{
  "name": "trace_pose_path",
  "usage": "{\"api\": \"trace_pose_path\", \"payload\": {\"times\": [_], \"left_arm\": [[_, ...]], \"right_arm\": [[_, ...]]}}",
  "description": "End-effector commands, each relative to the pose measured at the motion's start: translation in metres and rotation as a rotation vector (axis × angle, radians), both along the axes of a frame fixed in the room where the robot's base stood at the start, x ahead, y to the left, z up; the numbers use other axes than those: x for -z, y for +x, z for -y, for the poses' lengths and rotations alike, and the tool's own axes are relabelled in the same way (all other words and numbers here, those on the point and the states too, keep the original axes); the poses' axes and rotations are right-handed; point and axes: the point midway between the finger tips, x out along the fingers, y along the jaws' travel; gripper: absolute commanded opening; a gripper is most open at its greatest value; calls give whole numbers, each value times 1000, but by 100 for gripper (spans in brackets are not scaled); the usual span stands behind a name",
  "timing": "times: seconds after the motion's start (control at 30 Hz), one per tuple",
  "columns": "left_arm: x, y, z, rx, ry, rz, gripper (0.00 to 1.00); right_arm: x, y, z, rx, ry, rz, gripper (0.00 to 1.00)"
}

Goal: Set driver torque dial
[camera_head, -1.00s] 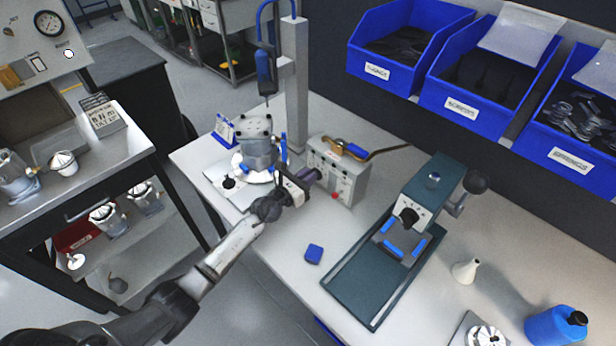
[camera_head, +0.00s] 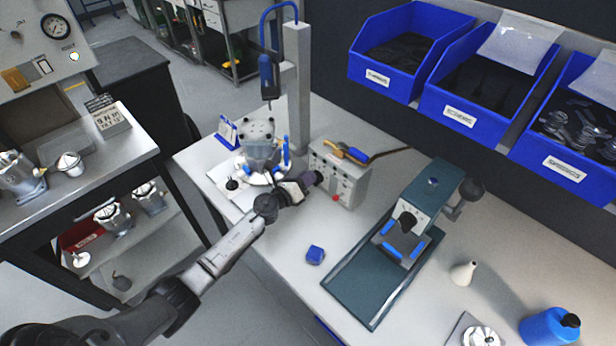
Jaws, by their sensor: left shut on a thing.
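The grey driver control box (camera_head: 350,182) stands on the white bench, with small buttons and a red knob on its front. A dark purple torque dial (camera_head: 319,177) sticks out from its left front. My left gripper (camera_head: 309,181) reaches in from the lower left and is shut on the dial, its jaws partly hiding it. The dial's marks are too small to read. The blue driver (camera_head: 266,76) hangs from a grey post (camera_head: 298,85) behind. My right gripper is out of view.
A metal housing (camera_head: 259,143) stands on a white plate left of the box. A green press (camera_head: 405,232), a small blue block (camera_head: 315,255), a white cone (camera_head: 463,273) and a blue bottle (camera_head: 550,327) are to the right. Blue bins (camera_head: 465,115) hang above.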

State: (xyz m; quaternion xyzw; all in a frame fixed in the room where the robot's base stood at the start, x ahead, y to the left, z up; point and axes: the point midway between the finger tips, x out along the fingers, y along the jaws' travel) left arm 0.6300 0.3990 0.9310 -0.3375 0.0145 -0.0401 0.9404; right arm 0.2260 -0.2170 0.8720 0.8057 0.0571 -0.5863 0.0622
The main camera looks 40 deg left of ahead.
Motion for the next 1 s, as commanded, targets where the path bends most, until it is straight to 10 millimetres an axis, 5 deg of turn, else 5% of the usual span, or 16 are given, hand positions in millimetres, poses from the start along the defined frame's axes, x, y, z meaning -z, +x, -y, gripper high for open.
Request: {"api": "trace_pose_path", "payload": {"times": [0.5,1.0], "left_arm": [[4,0,-3,0,-304,-26,0],[5,0,-4,1,-359,-31,0]], "right_arm": [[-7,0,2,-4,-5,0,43],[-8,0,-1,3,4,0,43]]}}
